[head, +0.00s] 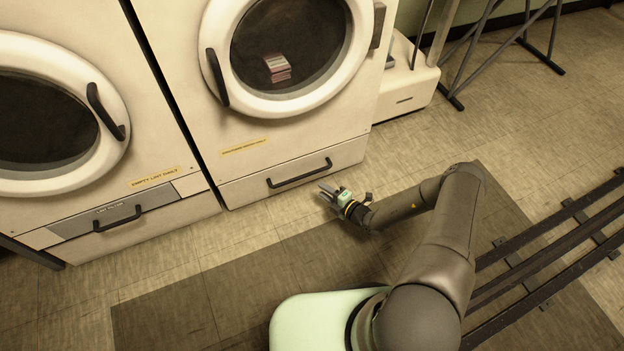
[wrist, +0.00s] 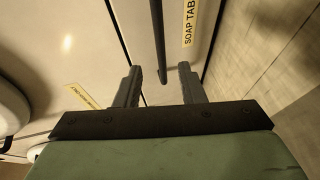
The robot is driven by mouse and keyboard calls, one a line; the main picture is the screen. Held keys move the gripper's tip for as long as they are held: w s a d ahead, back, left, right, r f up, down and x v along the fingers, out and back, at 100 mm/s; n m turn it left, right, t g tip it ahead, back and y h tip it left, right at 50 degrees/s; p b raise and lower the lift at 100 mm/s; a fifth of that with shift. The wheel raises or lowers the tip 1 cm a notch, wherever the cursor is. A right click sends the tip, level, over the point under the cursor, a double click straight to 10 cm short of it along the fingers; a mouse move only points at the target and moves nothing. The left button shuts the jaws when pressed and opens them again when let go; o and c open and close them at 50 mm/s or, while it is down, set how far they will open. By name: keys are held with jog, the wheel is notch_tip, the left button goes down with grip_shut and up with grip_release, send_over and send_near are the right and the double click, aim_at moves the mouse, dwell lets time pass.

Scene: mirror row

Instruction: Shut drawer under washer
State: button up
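The right-hand machine (head: 235,105) has a low cream drawer (head: 240,190) under its round door. The drawer has a black bar handle (head: 300,175). In the head view its front looks almost flush with the machine, and I cannot tell how far out it stands. My gripper (head: 326,189) is low, just in front of the handle's right end. In the wrist view my gripper (wrist: 160,84) is open and empty. The handle (wrist: 158,35) shows between and beyond its fingers. A yellow "SOAP TAB" label (wrist: 190,22) shows beside the handle.
The left-hand machine (head: 150,130) has a grey-panelled low drawer (head: 75,225) with a black handle. Dark rails (head: 550,255) cross the floor at right. A white base unit (head: 408,90) and metal frame legs (head: 490,45) stand back right.

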jog(key=p+v, duration=0.1)
jog(key=v, duration=0.4)
jog(key=shift+s+d, duration=0.1)
jog(key=shift+s, duration=0.05)
jog(key=s+a+r+n+g+p, duration=0.2)
jog(key=r+n+g+p, duration=0.25)
jog(key=r+n, duration=0.65)
jog(key=s+a+r+n+g+p, duration=0.1)
jog(key=r+n+g+p, duration=0.4)
jog(key=r, duration=1.2)
jog(key=s+a+r+n+g+p, duration=0.25)
jog(key=r+n+p, duration=0.5)
jog(key=r, duration=0.65)
jog(key=s+d+r+n+h+p, duration=0.2)
jog(key=s+r+n+p, duration=0.3)
jog(key=r, duration=0.7)
jog(key=s+d+r+n+h+p, duration=0.2)
jog(key=s+r+n+h+p, duration=0.3)
jog(key=r+n, duration=0.5)
jog(key=s+d+r+n+h+p, duration=0.2)
jog(key=s+r+n+p, duration=0.3)
jog(key=r, duration=1.1)
jog(key=s+n+h, duration=0.1)
jog(key=s+n, duration=0.2)
jog(key=s, duration=0.1)
jog(key=shift+t+h+p, duration=0.3)
jog(key=shift+p, duration=0.05)
jog(key=shift+s+d, duration=0.1)
jog(key=shift+d, duration=0.05)
